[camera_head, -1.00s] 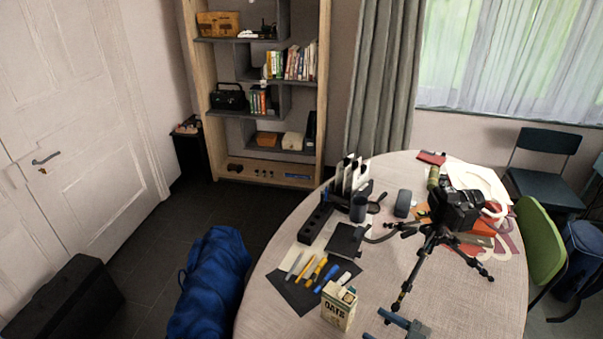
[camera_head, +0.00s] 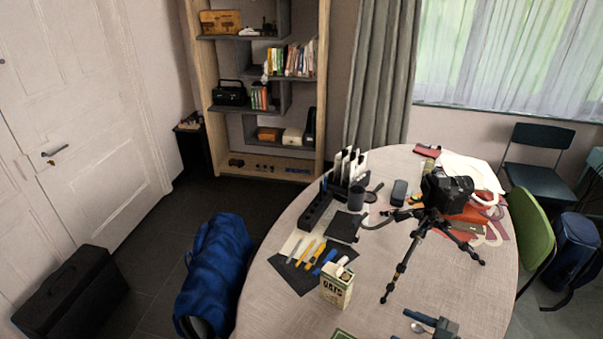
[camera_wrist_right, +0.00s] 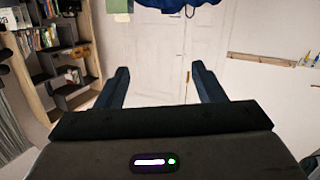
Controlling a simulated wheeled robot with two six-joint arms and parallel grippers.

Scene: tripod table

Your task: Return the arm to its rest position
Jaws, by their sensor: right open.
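My right gripper (camera_head: 421,324) shows at the bottom right of the head view, over the near part of the round table (camera_head: 388,322). In the right wrist view my right gripper (camera_wrist_right: 160,72) has its two dark fingers wide apart with nothing between them. Beyond the fingers that view shows the white door (camera_wrist_right: 160,48). My left gripper is not in view.
A black camera on a tripod (camera_head: 405,262) stands on the table near my right gripper. An oats carton (camera_head: 337,287), a dark mat with tools (camera_head: 290,275) and a black organizer (camera_head: 316,210) are further left. A blue bag (camera_head: 215,270) lies on the floor.

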